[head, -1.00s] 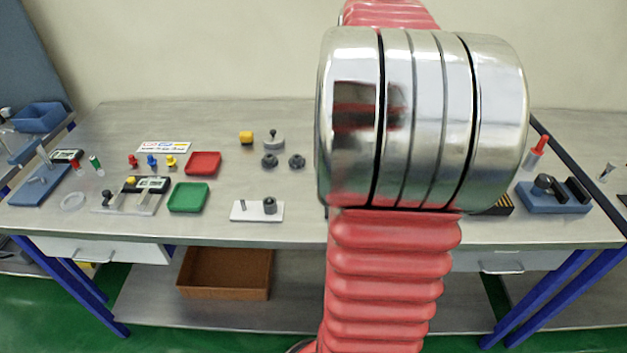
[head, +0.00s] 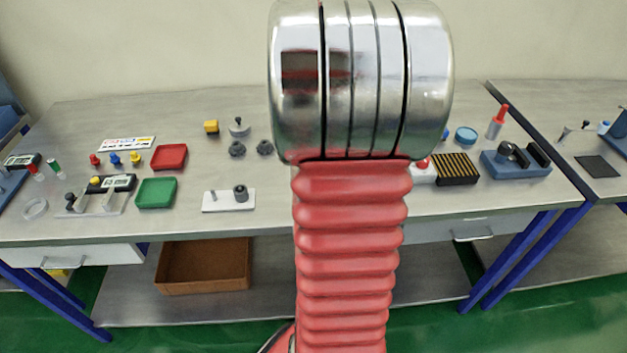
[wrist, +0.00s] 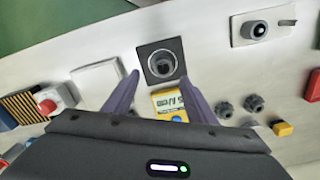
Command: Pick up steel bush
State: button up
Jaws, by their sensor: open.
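My gripper (wrist: 159,77) is open and empty in the wrist view, its two purple fingers spread. Between and beyond the fingertips is a dark square block (wrist: 149,77) with a round grey metal ring or bush (wrist: 162,64) in its middle. A second grey bush-like cylinder (wrist: 255,30) stands on a white plate (wrist: 240,39) at the upper right, beside a thin pin. That cylinder (head: 240,193) also shows in the head view on its plate (head: 221,207). I cannot tell for certain which is the steel bush. My arm hides the dark block and gripper in the head view.
A yellow meter (wrist: 168,104) lies close to the dark block. Two dark knobs (wrist: 239,106), an orange-yellow block (wrist: 282,129) and a red push button (wrist: 47,106) are around. Red (head: 169,157) and green trays (head: 157,193) sit left. The bench front is largely clear.

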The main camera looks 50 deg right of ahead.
jog(key=shift+f, duration=0.65)
jog(key=shift+w+a+f, duration=0.1)
jog(key=shift+a+f, duration=0.05)
jog(key=shift+f, duration=1.15)
jog(key=shift+w+a+f, duration=0.1)
jog(key=shift+f, duration=1.2)
jog(key=shift+c, duration=0.2)
grip_shut()
jog(key=shift+r, duration=0.1)
notch_tip(320, 180, up, 10)
